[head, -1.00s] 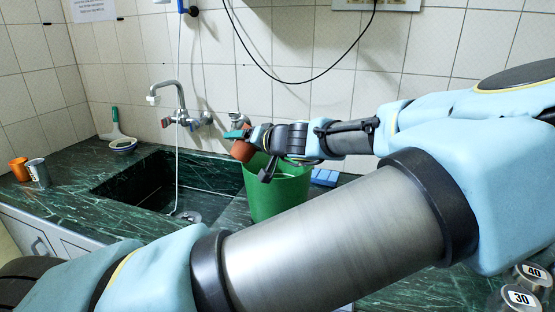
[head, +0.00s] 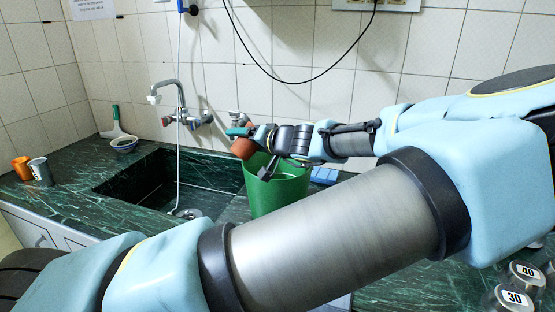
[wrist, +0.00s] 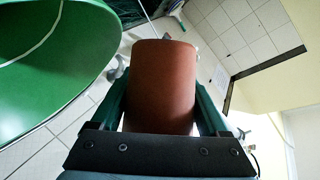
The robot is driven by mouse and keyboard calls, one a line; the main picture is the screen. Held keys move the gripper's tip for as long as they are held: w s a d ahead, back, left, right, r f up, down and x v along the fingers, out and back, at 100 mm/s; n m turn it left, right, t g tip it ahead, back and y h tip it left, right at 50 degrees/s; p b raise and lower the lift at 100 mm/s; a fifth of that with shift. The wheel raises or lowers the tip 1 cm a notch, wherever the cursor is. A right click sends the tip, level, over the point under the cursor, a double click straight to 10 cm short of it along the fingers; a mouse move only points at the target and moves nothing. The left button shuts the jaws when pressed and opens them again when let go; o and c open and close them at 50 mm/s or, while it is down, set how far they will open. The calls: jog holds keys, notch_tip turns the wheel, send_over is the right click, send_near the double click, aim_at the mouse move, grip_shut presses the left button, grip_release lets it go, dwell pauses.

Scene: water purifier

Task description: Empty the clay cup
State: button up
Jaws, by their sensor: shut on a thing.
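The cup looks tilted in the head view. Its inside and any contents are hidden.
The sink basin (head: 150,185) is left of the bucket, with a tap (head: 180,110) on the wall behind. An orange cup (head: 21,168) and a metal cup (head: 41,172) stand on the left counter. A blue block (head: 325,176) lies right of the bucket. Jars marked 40 and 30 (head: 512,298) stand at the lower right.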

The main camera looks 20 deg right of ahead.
jog(key=shift+f+m+t+y+p, duration=0.4)
jog(key=shift+f+m+y+p, duration=0.2)
jog(key=shift+m+p, duration=0.65)
dwell(1.2)
jog(key=shift+d+r+m+y+p, duration=0.1)
jog(key=shift+r+m+y+p, duration=0.35)
jog(key=shift+m+p, duration=0.45)
dwell(0.6)
jog(key=shift+d+f+m+t, duration=0.2)
jog(key=shift+d+m, duration=0.15)
jog(key=shift+d, duration=0.1)
jog(key=shift+d+f+m+t, duration=0.2)
jog(key=shift+d+m, duration=0.1)
jog(key=shift+d, duration=0.15)
dwell(0.4)
jog(key=shift+r+m+y, duration=0.15)
jog(key=shift+m+y, duration=0.15)
jog(key=shift+y, duration=0.05)
